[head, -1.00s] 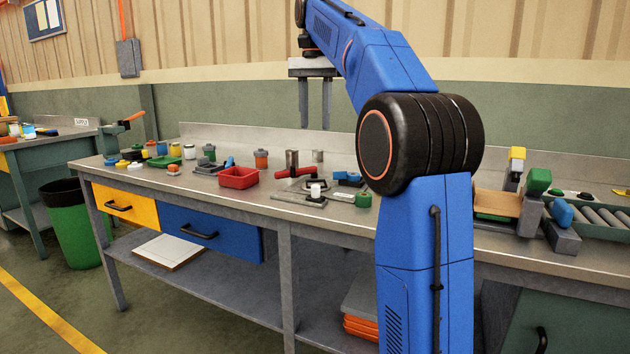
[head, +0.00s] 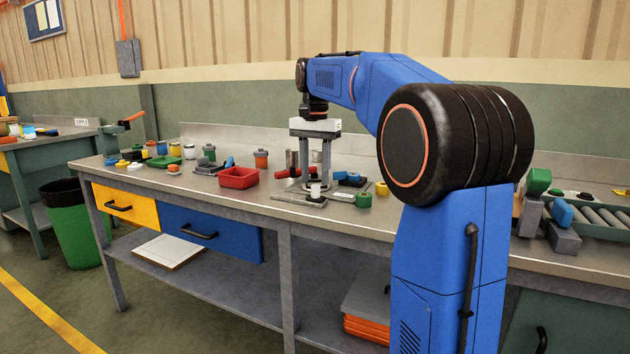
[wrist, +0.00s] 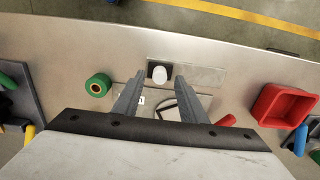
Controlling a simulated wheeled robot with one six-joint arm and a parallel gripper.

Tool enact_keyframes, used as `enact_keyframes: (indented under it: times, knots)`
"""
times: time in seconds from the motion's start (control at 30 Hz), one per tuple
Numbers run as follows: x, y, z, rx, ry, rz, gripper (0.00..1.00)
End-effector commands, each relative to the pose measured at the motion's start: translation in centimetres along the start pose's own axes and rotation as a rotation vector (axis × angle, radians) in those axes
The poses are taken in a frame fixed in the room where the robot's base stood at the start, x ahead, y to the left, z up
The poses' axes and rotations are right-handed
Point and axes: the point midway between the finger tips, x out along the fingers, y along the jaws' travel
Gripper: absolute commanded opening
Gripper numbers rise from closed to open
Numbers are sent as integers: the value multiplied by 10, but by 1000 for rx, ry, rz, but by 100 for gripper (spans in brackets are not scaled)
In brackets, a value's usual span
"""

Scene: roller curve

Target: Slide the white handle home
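The white handle (head: 316,191) is a small upright knob on a flat grey metal plate (head: 288,198) near the front of the workbench. In the wrist view the white handle (wrist: 159,74) shows from above, on a dark patch at the left end of the plate (wrist: 205,76). My gripper (head: 314,182) points down just behind the handle, with its two grey fingers apart and nothing between them that I can make out. In the wrist view the fingertips (wrist: 159,80) stand on either side of the handle's line, slightly short of it. I cannot tell their exact height.
A green round piece (head: 363,200) stands right of the handle. A red tray (head: 238,177) is to the left. A red-handled tool (head: 288,173) lies close beside my fingers, with a grey cylinder (head: 291,157) behind. The bench front edge (head: 270,211) is close to the plate.

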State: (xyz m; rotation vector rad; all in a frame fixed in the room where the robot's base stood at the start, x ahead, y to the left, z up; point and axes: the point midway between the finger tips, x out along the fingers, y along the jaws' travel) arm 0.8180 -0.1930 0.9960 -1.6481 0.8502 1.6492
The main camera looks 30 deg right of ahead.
Motion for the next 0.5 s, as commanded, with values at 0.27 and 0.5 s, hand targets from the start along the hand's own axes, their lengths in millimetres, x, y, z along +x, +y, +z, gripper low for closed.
enact_keyframes:
  times: [0.27, 0.5]
  knots:
    - [20, 0, 0, 0, 1, -1, 38]
    - [21, 0, 0, 0, 1, -1, 38]
